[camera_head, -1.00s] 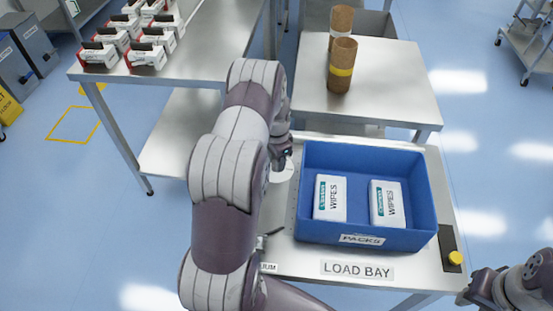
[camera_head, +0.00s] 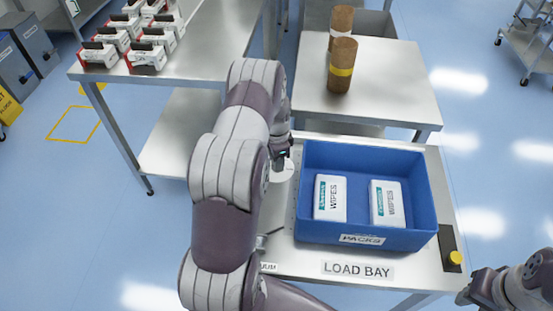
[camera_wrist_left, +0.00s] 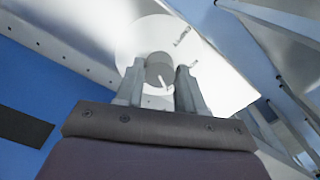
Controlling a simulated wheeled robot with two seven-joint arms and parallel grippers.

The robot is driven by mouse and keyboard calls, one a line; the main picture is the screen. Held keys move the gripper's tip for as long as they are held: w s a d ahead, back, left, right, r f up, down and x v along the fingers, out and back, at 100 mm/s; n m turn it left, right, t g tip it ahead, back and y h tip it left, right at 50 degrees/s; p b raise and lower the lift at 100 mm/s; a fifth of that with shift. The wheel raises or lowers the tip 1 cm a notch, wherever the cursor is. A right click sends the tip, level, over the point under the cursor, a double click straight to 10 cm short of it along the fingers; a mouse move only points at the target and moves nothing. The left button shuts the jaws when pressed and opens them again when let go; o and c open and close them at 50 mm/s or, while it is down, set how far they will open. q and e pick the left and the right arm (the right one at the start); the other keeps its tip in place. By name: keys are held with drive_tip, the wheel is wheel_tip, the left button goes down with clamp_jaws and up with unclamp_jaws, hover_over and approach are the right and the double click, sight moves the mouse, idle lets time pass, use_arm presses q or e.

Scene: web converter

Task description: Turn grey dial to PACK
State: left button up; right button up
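A short white line shows on the dial. My left gripper (camera_wrist_left: 161,82) has its two fingers at either side of the dial, close against it, and appears shut on it. In the head view my left gripper (camera_head: 284,153) is over the white plate (camera_head: 285,173), beside the blue bin; the arm and hand hide the dial there. My right arm (camera_head: 512,286) shows at the bottom right corner; its fingers cannot be made out.
A blue bin (camera_head: 424,195) labelled PACKS holds two WIPES packs (camera_head: 330,198) on the metal LOAD BAY table (camera_head: 305,266). A yellow button (camera_head: 455,258) is at its right. Two brown rolls (camera_head: 341,66) stand on the table behind. Several boxes (camera_head: 146,55) sit at the back left.

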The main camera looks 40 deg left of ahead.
use_arm(q)
drive_tip(key=shift+o, duration=1.4)
wheel_tip(320, 180, up, 13)
drive_tip(key=shift+b, duration=0.4)
drive_tip(key=shift+f, duration=0.1)
